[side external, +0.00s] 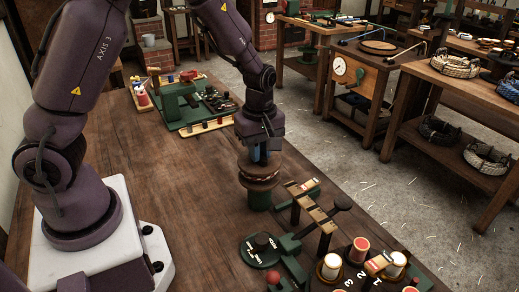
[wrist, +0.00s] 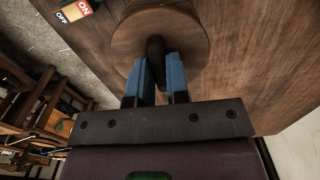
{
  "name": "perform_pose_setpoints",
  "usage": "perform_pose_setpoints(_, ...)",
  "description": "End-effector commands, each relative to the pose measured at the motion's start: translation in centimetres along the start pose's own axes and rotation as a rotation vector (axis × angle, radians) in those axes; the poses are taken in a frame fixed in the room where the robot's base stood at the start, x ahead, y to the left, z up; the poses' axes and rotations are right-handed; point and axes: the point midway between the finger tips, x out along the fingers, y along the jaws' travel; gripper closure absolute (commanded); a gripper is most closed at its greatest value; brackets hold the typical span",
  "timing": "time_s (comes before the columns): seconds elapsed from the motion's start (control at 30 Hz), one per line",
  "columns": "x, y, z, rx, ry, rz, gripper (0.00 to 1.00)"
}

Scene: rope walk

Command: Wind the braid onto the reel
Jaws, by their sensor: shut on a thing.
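The reel (side external: 259,172) has round wooden flanges and stands on a green base on the bench. Its wooden top flange (wrist: 190,35) fills the upper middle of the wrist view. A dark upright knob (wrist: 155,47) rises from that flange. My gripper (side external: 259,157) points down over the reel. In the wrist view its blue fingers (wrist: 161,64) are shut on the knob, one on each side. Something pale shows between the flanges, but I cannot tell whether it is braid. No strand of braid shows clearly.
A wooden frame with crossbars (side external: 315,208) stands right of the reel. An ON/OFF plate (wrist: 76,10) lies nearby. The bench (side external: 150,190) is clear on the left.

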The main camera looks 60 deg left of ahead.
Motion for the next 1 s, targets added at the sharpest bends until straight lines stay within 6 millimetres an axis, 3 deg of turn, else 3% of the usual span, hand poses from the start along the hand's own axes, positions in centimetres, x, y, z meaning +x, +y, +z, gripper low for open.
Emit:
perform_pose_setpoints(0.67,-0.07,-0.02,0.08,-0.057,-0.002,-0.002,1.0)
perform_pose_setpoints(0.7,-0.07,-0.03,0.08,-0.057,-0.002,-0.002,0.75)
perform_pose_setpoints(0.77,-0.06,-0.02,0.07,-0.057,-0.002,-0.001,0.61)
perform_pose_setpoints(1.0,-0.02,-0.01,0.03,-0.057,-0.001,-0.001,0.58)
